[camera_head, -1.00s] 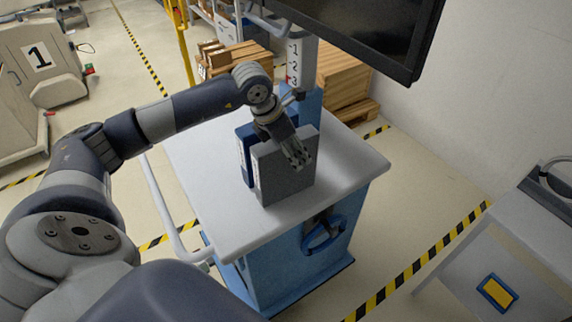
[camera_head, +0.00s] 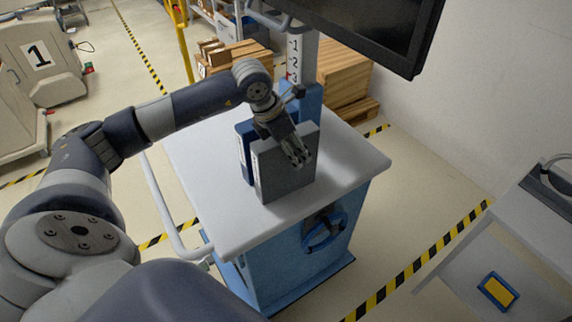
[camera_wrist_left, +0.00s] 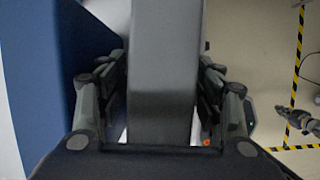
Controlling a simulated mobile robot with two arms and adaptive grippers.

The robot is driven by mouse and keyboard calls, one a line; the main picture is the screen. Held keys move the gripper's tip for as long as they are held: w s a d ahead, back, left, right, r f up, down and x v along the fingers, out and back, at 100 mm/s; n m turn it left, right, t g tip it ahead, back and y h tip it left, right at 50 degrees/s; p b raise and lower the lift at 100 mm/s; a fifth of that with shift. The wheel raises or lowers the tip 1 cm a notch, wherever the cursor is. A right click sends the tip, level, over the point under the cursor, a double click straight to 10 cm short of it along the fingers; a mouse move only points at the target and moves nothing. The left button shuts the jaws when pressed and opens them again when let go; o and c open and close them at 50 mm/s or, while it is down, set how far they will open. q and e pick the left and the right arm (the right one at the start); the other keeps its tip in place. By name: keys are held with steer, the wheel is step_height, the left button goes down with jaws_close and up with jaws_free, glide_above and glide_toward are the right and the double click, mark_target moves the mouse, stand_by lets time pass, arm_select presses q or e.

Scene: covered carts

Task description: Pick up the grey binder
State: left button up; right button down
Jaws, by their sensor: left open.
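The grey binder (camera_head: 287,178) stands upright on the white top of the blue cart (camera_head: 345,165). A blue binder (camera_head: 243,155) stands just behind it. My left gripper (camera_head: 300,158) is at the grey binder's top edge, pointing down. In the left wrist view the grey binder (camera_wrist_left: 164,70) runs between the open fingers, with a finger on each side. Narrow gaps show beside it, and I cannot tell whether either finger touches. The blue binder (camera_wrist_left: 60,80) is left of the fingers there. A dark jointed shape at that view's right edge may be my right gripper (camera_wrist_left: 292,118); its fingers are unclear.
A blue holder (camera_head: 310,103) and a numbered post (camera_head: 296,62) stand at the cart's back. A black screen (camera_head: 375,30) hangs above. A grey cart with a yellow-and-blue item (camera_head: 497,291) is at right. The cart top's right side is clear.

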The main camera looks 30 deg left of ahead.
arm_select(q)
steer(key=shift+c, duration=0.6)
jaws_close()
steer(key=shift+r, duration=0.1)
